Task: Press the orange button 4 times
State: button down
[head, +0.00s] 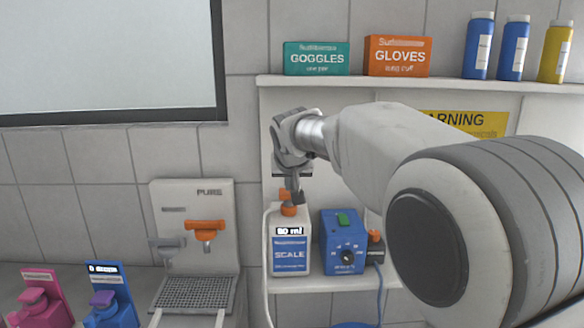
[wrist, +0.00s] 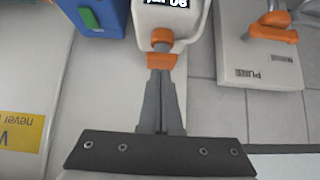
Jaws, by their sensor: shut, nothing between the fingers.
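A white bottle-like unit (head: 290,262) labelled SCALE stands on the lower shelf, with a display reading "80 ml". An orange cap-like piece (head: 288,209) sits on its top, and the wrist view shows it as a collar (wrist: 162,37) with a wider orange head (wrist: 161,61). My gripper (head: 298,195) points down just over it. In the wrist view its shut, empty fingers (wrist: 160,74) end right at the orange head. I cannot tell whether they touch it.
The blue box (head: 343,258) with a green button (head: 343,219) stands close to the right of the scale unit. The PURE dispenser (head: 168,192) with an orange tap (head: 205,227) stands left. Pink (head: 45,295) and blue (head: 112,290) pump units are at lower left. An upper shelf (head: 400,84) holds boxes and bottles.

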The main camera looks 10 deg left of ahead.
jog(key=v, duration=1)
jog(key=shift+w+r, duration=0.1)
jog(key=shift+r, duration=0.05)
jog(key=w+p, duration=0.1)
jog(key=p, duration=0.1)
jog(key=w+a+r+p, duration=0.1)
jog(key=w+p, duration=0.1)
jog(key=p, duration=0.1)
jog(key=w+p, duration=0.2)
jog(key=shift+a+r+p, duration=0.2)
jog(key=shift+a+p, duration=0.1)
jog(key=shift+p, duration=0.05)
jog(key=shift+f, duration=0.1)
